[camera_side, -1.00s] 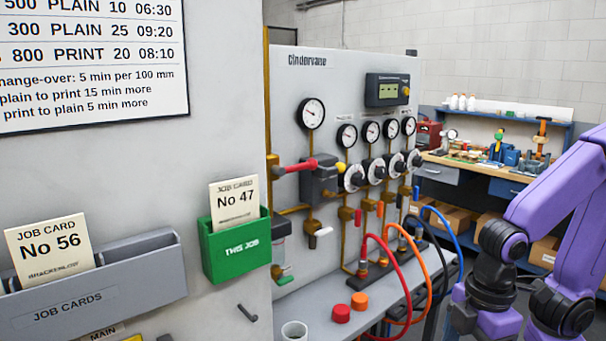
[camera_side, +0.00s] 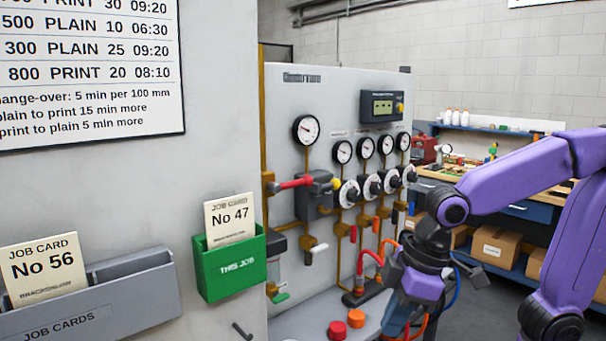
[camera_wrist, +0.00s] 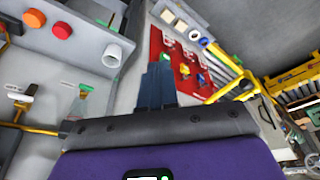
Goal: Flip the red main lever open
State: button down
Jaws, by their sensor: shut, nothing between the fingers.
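The red main lever (camera_side: 296,184) is on the left of the panel (camera_side: 345,95), beside a dark grey valve block (camera_side: 316,192). Its red handle lies roughly sideways, with a yellow knob at the block's upper right. My gripper (camera_side: 392,322) is low in front of the panel, pointing down, to the right of and below the lever and well apart from it. In the wrist view the fingers of my gripper (camera_wrist: 158,80) are together with nothing between them. I cannot make out the red lever in the wrist view.
A red button (camera_side: 337,330) and an orange button (camera_side: 356,318) sit on the ledge left of my gripper. Coloured hoses (camera_side: 372,262) hang behind my gripper. A green card holder (camera_side: 230,265) projects from the wall at left.

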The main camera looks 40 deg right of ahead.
jog(key=w+d+r+m+t, duration=0.1)
jog(key=w+r+m+t, duration=0.15)
jog(key=w+r, duration=0.5)
jog(key=w+d+r+m+t, duration=0.1)
jog(key=w+r+m+t, duration=0.3)
jog(key=w, duration=0.6)
jog(key=w+d+r+m+t+h, duration=0.2)
jog(key=w+d+r+m, duration=0.1)
jog(key=w+d+r, duration=0.6)
notch_tip(320, 180, up, 4)
jog(key=shift+w+d+f, duration=0.1)
jog(key=shift+w+d, duration=0.05)
jog(key=shift+d, duration=0.25)
jog(key=shift+w, duration=0.1)
send_over(291, 184)
jog(key=s+d, duration=0.3)
notch_tip(291, 184, down, 5)
jog(key=shift+w+a+f, duration=0.1)
jog(key=shift+w+f, duration=0.1)
jog(key=shift+f, duration=0.55)
jog(key=shift+w+a+f, duration=0.1)
jog(key=shift+w+f, duration=0.1)
jog(key=shift+f, duration=0.55)
jog(key=shift+w+a+f, duration=0.1)
jog(key=shift+w+f, duration=0.1)
jog(key=shift+f, duration=0.55)
